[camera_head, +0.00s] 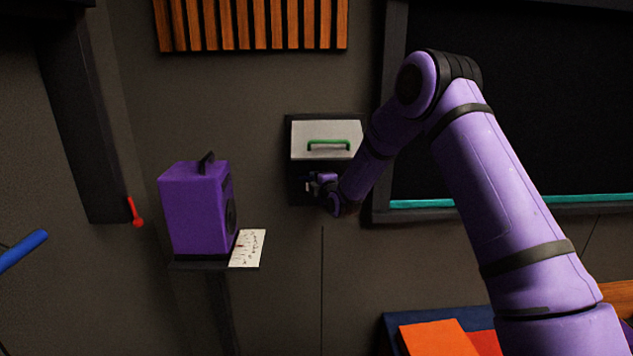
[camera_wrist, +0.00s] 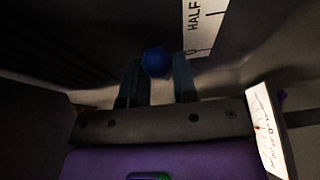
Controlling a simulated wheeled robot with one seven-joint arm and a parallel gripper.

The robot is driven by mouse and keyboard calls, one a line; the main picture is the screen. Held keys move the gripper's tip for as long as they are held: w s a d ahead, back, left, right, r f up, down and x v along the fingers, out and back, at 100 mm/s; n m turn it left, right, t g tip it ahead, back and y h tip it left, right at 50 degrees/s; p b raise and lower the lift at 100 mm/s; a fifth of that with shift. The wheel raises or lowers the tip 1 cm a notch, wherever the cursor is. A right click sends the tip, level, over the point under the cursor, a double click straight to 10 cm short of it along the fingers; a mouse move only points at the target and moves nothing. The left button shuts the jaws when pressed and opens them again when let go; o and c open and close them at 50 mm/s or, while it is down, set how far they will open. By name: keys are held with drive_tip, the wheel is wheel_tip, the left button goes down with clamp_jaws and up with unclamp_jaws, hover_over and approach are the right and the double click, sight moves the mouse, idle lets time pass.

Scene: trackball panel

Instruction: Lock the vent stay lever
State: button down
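A wall box with a pale flap (camera_head: 325,135) and a green handle (camera_head: 328,146) is on the back wall in the head view. My gripper (camera_head: 312,184) is in front of the dark lower part of the box. In the wrist view, a round blue knob (camera_wrist: 156,62) sits between the tips of my gripper (camera_wrist: 158,75), with a finger close against each side. The finger gap is about the knob's width, so it looks shut on it. The lever's shaft is hidden. A white strip reading HALF (camera_wrist: 204,25) lies just beyond the knob.
A purple box (camera_head: 195,208) stands on a narrow shelf at left beside a white sheet (camera_head: 248,248). A red lever (camera_head: 135,212) and a blue bar (camera_head: 22,250) are further left. Wood slats (camera_head: 250,24) hang above; a dark framed panel (camera_head: 530,110) is at right.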

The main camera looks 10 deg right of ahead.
sight(300, 188)
drive_tip(key=f+m+t, duration=0.1)
drive_tip(key=m, duration=0.2)
drive_tip(key=a+f+m+t, duration=0.1)
drive_tip(key=f+m, duration=0.1)
drive_tip(key=m, duration=0.1)
drive_tip(key=a+f+m+t+h, duration=0.1)
drive_tip(key=m, duration=0.2)
drive_tip(key=shift+w+f+m, duration=0.2)
drive_tip(key=shift+f+m, duration=0.05)
drive_tip(key=shift+m, duration=0.15)
drive_tip(key=m+h, duration=0.1)
drive_tip(key=m, duration=0.1)
drive_tip(key=a+f+m+t+h, duration=0.1)
drive_tip(key=m, duration=0.1)
drive_tip(key=shift+w+a+m, duration=0.1)
drive_tip(key=shift+a+m, duration=0.05)
drive_tip(key=shift+m, duration=0.25)
drive_tip(key=shift+w+a+f+m+t+h, duration=0.2)
drive_tip(key=shift+m+h, duration=0.25)
drive_tip(key=shift+m, duration=0.3)
drive_tip(key=shift+s+a+r+m+t+h, duration=0.1)
drive_tip(key=shift+a+m+h, duration=0.2)
drive_tip(key=shift+m+h, duration=0.3)
drive_tip(key=shift+w+a+f+m+t+h, duration=0.15)
drive_tip(key=shift+a+m+h, duration=0.15)
drive_tip(key=shift+m, duration=0.55)
drive_tip(key=c, duration=1.2)
unclamp_jaws()
drive_tip(key=shift+o, duration=0.2)
drive_tip(key=shift+s, duration=0.1)
